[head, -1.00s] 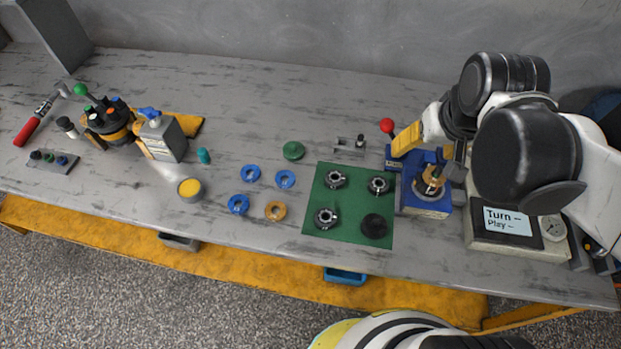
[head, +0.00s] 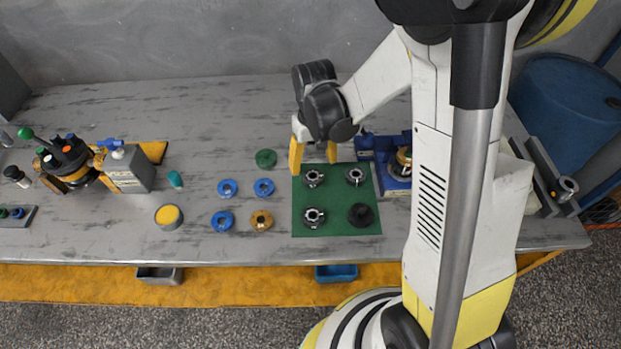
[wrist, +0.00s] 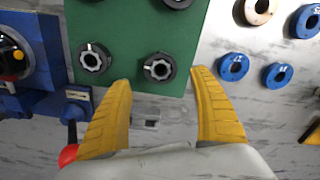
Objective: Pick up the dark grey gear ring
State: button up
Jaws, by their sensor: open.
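Several dark grey gear rings with lighter toothed centres lie on the green mat: one at back left (head: 313,178), one at back right (head: 355,176) and one at front left (head: 313,217). I cannot tell which one is meant. My gripper (head: 314,158) is open and empty at the mat's back edge, by the back-left ring. In the wrist view, that ring (wrist: 159,67) lies just beyond the gap between my yellow fingertips (wrist: 161,80), untouched as far as I can see. The back-right ring (wrist: 95,60) lies left of the fingers.
A black round part (head: 361,215) is at the mat's (head: 336,229) front right. Blue rings (head: 222,221) and an orange ring (head: 261,220) lie to the left. A blue fixture (head: 398,185) stands right of the mat, with a red-knobbed lever (wrist: 68,154) near my left finger.

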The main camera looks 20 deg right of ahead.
aim_at(313, 177)
notch_tip(313, 177, down, 6)
jog(key=b, duration=0.3)
jog(key=shift+s, duration=0.15)
jog(key=shift+r, duration=0.1)
jog(key=c, duration=1.5)
